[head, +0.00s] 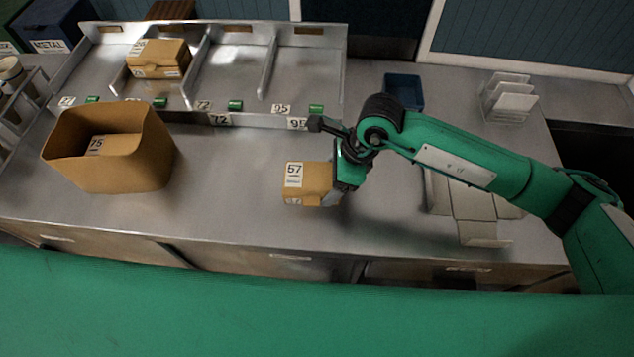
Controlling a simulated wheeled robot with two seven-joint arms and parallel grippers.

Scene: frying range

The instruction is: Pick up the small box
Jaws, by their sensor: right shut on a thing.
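The small box (308,184) is brown cardboard with a white label reading 57. It is at the middle of the metal counter, near its front part. My right gripper (341,180) reaches in from the right and is shut on the small box at its right side. The gripper hides part of that side. I cannot tell whether the box touches the counter or is slightly above it. My left gripper is not in view.
A larger open brown container (155,150) with a box labelled 75 (118,145) inside stands at left. A divided metal rack (230,70) at the back holds another box (159,58). A blue bin (404,90), a white rack (509,99) and a flattened carton (472,205) are at right.

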